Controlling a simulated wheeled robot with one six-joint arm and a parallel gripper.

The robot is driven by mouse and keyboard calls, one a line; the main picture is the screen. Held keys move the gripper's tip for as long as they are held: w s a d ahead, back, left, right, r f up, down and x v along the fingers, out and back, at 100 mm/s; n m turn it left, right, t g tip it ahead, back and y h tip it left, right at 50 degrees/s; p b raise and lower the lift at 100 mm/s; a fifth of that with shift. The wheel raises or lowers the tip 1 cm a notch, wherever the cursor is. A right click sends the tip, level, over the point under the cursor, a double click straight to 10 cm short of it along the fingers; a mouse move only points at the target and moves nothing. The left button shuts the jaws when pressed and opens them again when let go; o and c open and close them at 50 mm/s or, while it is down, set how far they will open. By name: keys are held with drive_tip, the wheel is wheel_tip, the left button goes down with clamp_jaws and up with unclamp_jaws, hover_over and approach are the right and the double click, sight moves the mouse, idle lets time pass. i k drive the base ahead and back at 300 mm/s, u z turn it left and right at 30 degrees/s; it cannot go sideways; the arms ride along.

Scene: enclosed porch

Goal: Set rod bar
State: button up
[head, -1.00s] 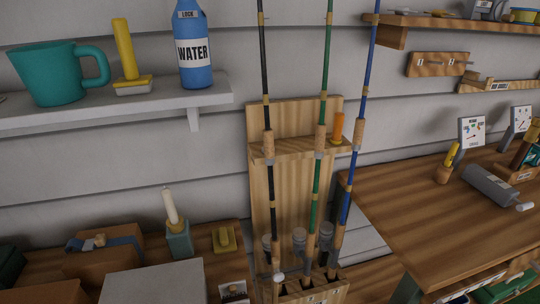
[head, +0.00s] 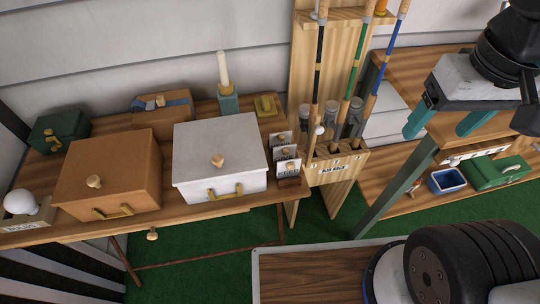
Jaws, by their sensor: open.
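The wooden rod rack (head: 328,172) stands against the wall, with a label on its front. A black rod (head: 318,70), a green rod (head: 357,65) and a blue rod (head: 388,55) stand in it, their lower ends at its base box. Their tops are out of frame. A crossbar (head: 345,18) spans the rack near the top edge, with an orange piece (head: 381,6) at its right end. My gripper (head: 446,122) is open and empty at upper right, its teal fingers apart, to the right of the rods in the picture.
Small cards (head: 287,155) stand beside the rack. A green case (head: 495,172) and blue tray (head: 448,182) lie low at right.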

sight(316, 129)
drive_tip(key=u, duration=0.8)
drive_tip(key=k, duration=0.95)
drive_tip(key=u, duration=0.55)
drive_tip(key=i, duration=0.4)
